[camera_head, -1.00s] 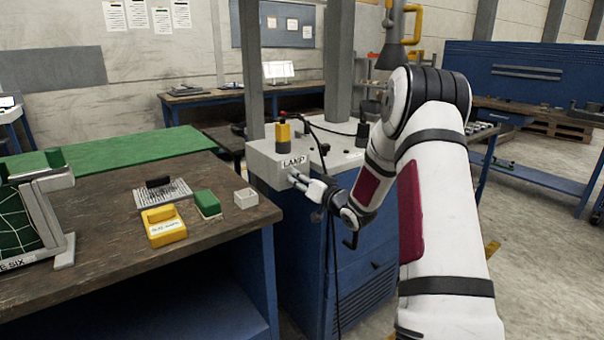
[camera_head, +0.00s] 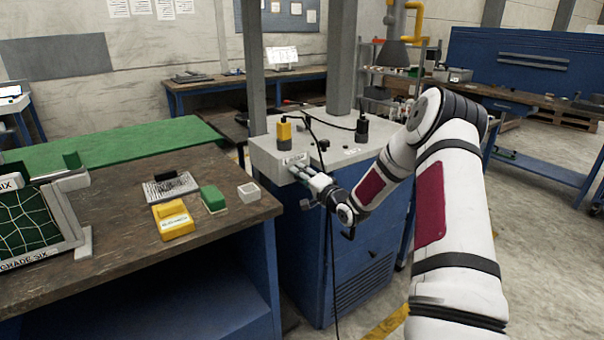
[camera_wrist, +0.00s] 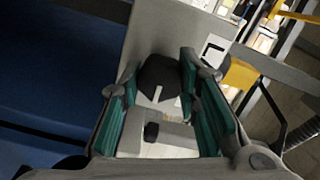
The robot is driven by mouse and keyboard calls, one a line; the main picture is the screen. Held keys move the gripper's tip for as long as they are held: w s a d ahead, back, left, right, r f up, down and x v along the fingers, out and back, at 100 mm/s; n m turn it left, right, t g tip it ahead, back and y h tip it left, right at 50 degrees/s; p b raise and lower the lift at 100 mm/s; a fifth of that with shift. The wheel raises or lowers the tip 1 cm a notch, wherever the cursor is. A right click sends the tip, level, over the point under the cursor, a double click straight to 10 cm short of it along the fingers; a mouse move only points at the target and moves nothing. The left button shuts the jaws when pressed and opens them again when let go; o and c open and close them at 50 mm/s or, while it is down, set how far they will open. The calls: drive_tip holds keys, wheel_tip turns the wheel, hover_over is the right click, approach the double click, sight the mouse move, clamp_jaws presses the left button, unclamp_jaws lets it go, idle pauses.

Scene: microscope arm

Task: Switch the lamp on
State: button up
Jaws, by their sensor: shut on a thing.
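The grey box with the LAMP label (camera_head: 294,158) tops a blue cabinet in the head view. My gripper (camera_head: 297,171) is at the front face of this box, just below the label. In the wrist view, a round black knob (camera_wrist: 158,78) with a white pointer line sits on the grey panel (camera_wrist: 172,35). My gripper (camera_wrist: 160,84) has its teal-padded fingers on both sides of the knob and is shut on it. In the head view the knob is hidden by the fingers. I cannot tell from these frames whether the lamp is lit.
A yellow-and-black fitting (camera_head: 284,133) and a black fitting (camera_head: 362,130) stand on the box top, with a black cable between. A wooden bench (camera_head: 120,255) at left holds a yellow block (camera_head: 173,220) and a green block (camera_head: 213,199). Open floor lies at right.

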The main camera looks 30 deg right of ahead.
drive_tip(key=shift+m, duration=0.4)
drive_tip(key=o, duration=1.2)
drive_tip(key=shift+f, duration=0.1)
drive_tip(key=shift+s, duration=0.1)
drive_tip(key=s, duration=1.1)
drive_tip(key=shift+s+d, duration=0.2)
drive_tip(key=shift+s, duration=0.2)
